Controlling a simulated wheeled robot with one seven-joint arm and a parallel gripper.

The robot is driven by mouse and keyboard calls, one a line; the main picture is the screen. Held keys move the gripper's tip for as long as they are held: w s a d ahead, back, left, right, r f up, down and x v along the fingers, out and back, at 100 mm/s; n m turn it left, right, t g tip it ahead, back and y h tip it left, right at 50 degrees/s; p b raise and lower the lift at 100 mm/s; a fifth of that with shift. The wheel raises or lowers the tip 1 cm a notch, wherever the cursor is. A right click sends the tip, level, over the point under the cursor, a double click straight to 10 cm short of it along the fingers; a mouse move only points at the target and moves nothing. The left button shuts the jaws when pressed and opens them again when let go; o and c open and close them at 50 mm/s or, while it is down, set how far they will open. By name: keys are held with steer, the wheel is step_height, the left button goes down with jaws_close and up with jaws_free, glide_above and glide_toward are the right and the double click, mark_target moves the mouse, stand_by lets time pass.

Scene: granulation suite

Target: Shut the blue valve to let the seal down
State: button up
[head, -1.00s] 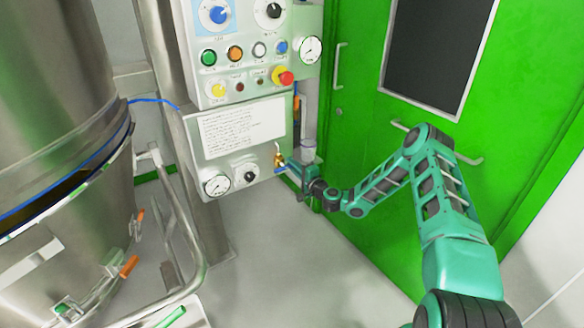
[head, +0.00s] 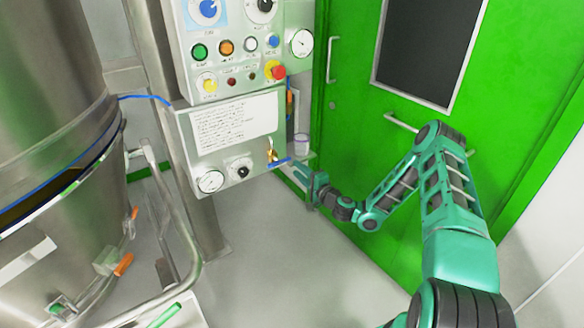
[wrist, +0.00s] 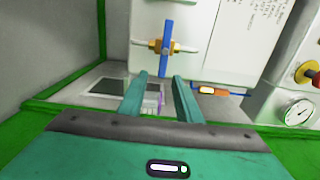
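The blue valve lever (wrist: 167,45) is on a brass valve body on a thin pale pipe at the panel's lower right. In the wrist view the lever lies crosswise to the pipe. In the head view the blue valve lever (head: 278,162) shows small and roughly level under the brass part. My gripper (wrist: 160,77) is open and empty. In the head view my gripper (head: 306,178) is just right of and below the valve.
The control panel (head: 225,140) carries a text sheet and gauges. A red stop button (head: 278,72) is above. A small cup (head: 301,143) stands beside the panel near my gripper. The green door (head: 350,150) is behind my arm, and a steel vessel (head: 60,110) is at left.

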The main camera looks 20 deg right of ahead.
steer(key=shift+v, duration=1)
